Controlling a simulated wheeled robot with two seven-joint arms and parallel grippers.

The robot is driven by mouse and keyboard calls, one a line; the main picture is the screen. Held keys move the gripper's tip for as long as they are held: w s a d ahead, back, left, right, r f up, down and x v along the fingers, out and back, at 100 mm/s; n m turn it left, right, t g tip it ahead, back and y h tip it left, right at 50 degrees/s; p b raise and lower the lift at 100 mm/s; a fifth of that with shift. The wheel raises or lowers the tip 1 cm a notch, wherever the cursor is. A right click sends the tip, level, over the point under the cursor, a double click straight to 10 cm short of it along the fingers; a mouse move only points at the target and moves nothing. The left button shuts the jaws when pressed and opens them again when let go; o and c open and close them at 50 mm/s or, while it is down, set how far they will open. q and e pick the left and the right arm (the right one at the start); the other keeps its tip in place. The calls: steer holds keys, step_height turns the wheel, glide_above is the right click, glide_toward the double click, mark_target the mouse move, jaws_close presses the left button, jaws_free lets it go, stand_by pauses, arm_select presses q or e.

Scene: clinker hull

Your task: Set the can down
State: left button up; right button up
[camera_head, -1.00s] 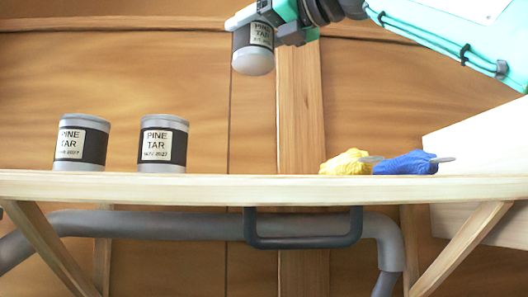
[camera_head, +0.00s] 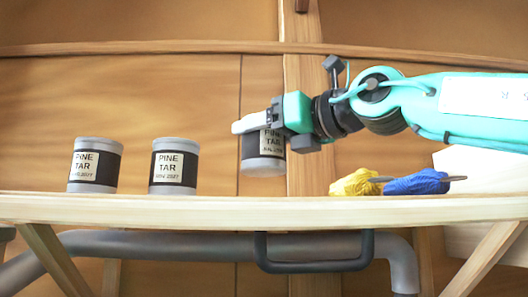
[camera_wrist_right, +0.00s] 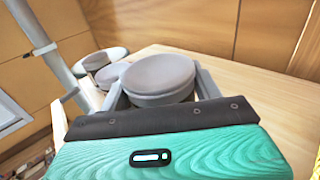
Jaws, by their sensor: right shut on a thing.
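My right gripper (camera_head: 264,123) is shut on a can of pine tar (camera_head: 264,158), grey with a black band and a pale label. The can is upright and a little above the shelf (camera_head: 250,209), with a gap under it. In the right wrist view the grey lid of the held can (camera_wrist_right: 160,76) shows between the two fingers (camera_wrist_right: 158,92). Two like cans stand on the shelf to the left, one at the far left (camera_head: 94,166) and one nearer (camera_head: 174,167). My left gripper is not in view.
A yellow bundle (camera_head: 355,183) and a blue bundle (camera_head: 416,182) lie on the shelf to the right of the held can. Bare shelf lies between the nearer standing can and the yellow bundle. A dark handle (camera_head: 314,265) hangs below the shelf edge.

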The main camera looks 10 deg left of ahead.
mark_target(263, 174)
steer(key=shift+f+p, duration=0.45)
steer(key=shift+f, duration=1.5)
steer(key=shift+f, duration=0.25)
steer(key=o, duration=1.3)
steer(key=shift+r, duration=0.15)
